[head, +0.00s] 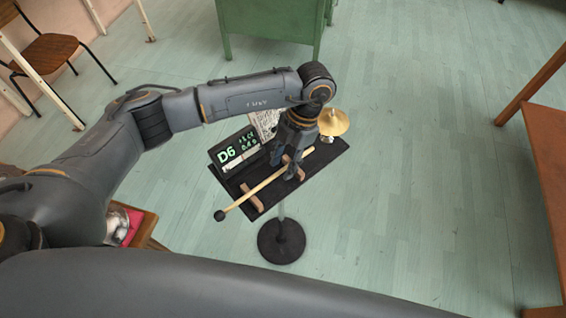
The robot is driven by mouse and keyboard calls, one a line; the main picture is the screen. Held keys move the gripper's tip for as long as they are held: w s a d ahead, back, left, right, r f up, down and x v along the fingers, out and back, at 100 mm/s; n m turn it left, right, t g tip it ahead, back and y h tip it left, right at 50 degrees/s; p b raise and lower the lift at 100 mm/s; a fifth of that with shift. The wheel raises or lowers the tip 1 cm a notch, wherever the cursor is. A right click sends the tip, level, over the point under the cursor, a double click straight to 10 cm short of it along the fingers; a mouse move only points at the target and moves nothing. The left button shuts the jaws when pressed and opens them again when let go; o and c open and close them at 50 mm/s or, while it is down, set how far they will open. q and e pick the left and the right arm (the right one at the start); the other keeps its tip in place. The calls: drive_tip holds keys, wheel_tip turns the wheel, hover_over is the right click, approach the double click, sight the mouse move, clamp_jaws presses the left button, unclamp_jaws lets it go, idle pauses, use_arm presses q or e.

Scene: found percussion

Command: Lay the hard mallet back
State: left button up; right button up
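The hard mallet (249,194) has a pale wooden shaft and a dark round head at its lower left end. It lies diagonally over a black stand tray (231,183), along two small wooden rests (252,197), its head past the tray's edge. It appears to lie on the rests, though contact is hard to tell. My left gripper (287,169) points down over the shaft near the upper right rest. Its fingers look apart, one on each side of the shaft, and partly hide the shaft and that rest. My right gripper is not in view.
A small brass cymbal (333,122) stands at the tray's upper right. The stand has a round black base (281,241). Open floor lies to the right, before a brown table (549,170).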

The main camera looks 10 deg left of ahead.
use_arm(q)
drive_tip(key=v, duration=1.1)
